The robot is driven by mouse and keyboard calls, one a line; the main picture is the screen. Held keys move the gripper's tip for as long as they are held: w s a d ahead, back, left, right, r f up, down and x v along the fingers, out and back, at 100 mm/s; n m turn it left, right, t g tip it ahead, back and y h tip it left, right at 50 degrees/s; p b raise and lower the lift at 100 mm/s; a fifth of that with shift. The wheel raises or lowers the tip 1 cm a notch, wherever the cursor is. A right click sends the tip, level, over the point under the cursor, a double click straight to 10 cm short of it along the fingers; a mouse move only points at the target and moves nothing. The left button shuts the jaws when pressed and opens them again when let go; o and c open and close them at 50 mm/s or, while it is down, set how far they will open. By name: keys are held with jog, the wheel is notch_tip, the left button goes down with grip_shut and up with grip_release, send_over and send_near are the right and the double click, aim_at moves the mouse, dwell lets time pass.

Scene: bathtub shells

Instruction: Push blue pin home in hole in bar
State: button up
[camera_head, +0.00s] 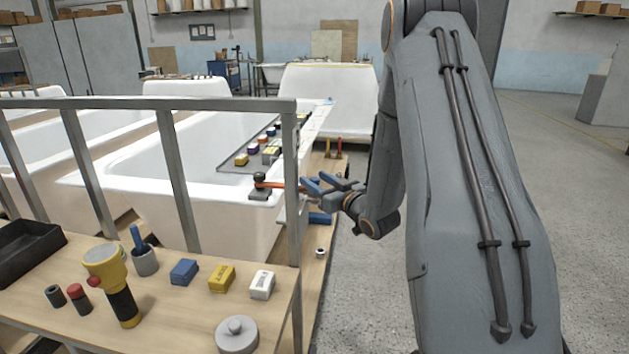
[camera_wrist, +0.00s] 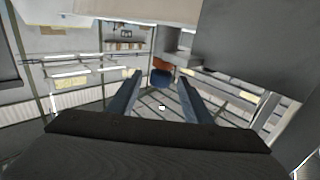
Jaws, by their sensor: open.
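My gripper (camera_head: 317,182) is at the near right corner of the white tub, its two blue-grey fingers apart. An orange bar (camera_head: 284,186) runs from a black-knobbed fitting (camera_head: 259,182) on the tub rim toward the fingers. In the wrist view a small blue piece (camera_wrist: 161,78), perhaps the blue pin, shows between and beyond the fingertips, with an orange part (camera_wrist: 162,63) directly behind it. I cannot tell whether the fingers touch it, nor how deep it sits in any hole. In the head view I cannot make out the pin apart from the fingers.
A grey rail frame (camera_head: 183,183) stands left of my gripper. A blue object (camera_head: 320,219) lies on the wooden bench below it. The front bench holds a yellow torch (camera_head: 107,266), a black tray (camera_head: 28,246) and several blocks. The floor at right is clear.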

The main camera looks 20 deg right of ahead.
jog(key=s+d, duration=0.1)
jog(key=s, duration=0.5)
jog(key=shift+s+d, duration=0.15)
jog(key=shift+s, duration=0.2)
jog(key=a+g+h, duration=0.1)
jog(key=s+a+f+g+h+p, duration=0.1)
jog(key=g, duration=0.1)
jog(key=a+g, duration=0.1)
jog(key=shift+s+a+f+m+g+h, duration=0.15)
jog(key=shift+f+m+g+h, duration=0.15)
jog(key=shift+f+g+h, duration=0.1)
jog(key=s+a+g+p, duration=0.1)
jog(key=s+a+g, duration=0.3)
jog(key=s, duration=0.5)
jog(key=s+a+r+m+g+p, duration=0.1)
jog(key=s+a+g, duration=0.3)
jog(key=s, duration=0.6)
jog(key=s+a+r+g+p, duration=0.1)
jog(key=s+a+g, duration=0.3)
jog(key=s, duration=0.6)
jog(key=shift+s+a+m+g+h+p, duration=0.2)
jog(key=shift+a+m+g+h+p, duration=0.25)
jog(key=shift+a, duration=0.5)
jog(key=shift+r, duration=0.1)
jog(key=shift+c, duration=0.2)
